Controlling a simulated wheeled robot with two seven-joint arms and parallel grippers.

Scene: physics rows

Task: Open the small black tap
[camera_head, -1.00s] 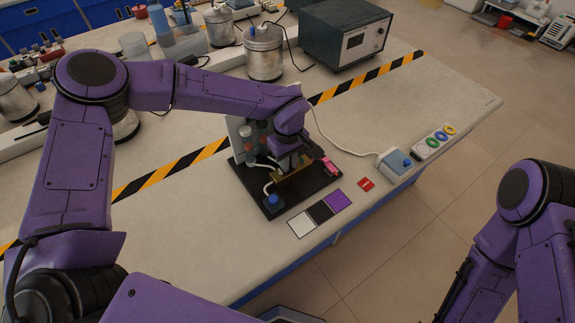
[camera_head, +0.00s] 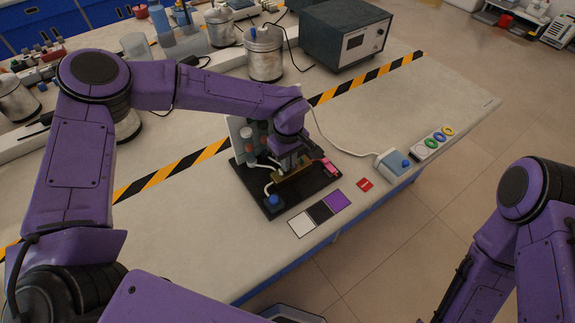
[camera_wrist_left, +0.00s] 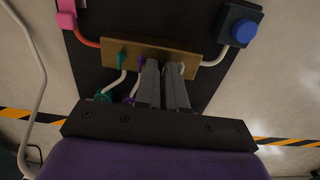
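My left gripper (camera_head: 290,166) points down at the brass bar (camera_wrist_left: 195,57) on the black board (camera_head: 269,210). In the left wrist view its two grey fingers (camera_wrist_left: 165,72) lie close together with a narrow gap, their tips at the bar. A teal tap (camera_wrist_left: 120,59) and a purple tap (camera_wrist_left: 142,62) show to the left of the fingers. I cannot make out the small black tap; the fingers cover part of the bar. I cannot tell whether anything is between them. My right gripper is out of view.
A blue button box (camera_head: 273,201) and a pink piece (camera_head: 330,166) flank the bar. A white, black and purple card (camera_head: 320,211) lies in front. The bench front is mostly clear.

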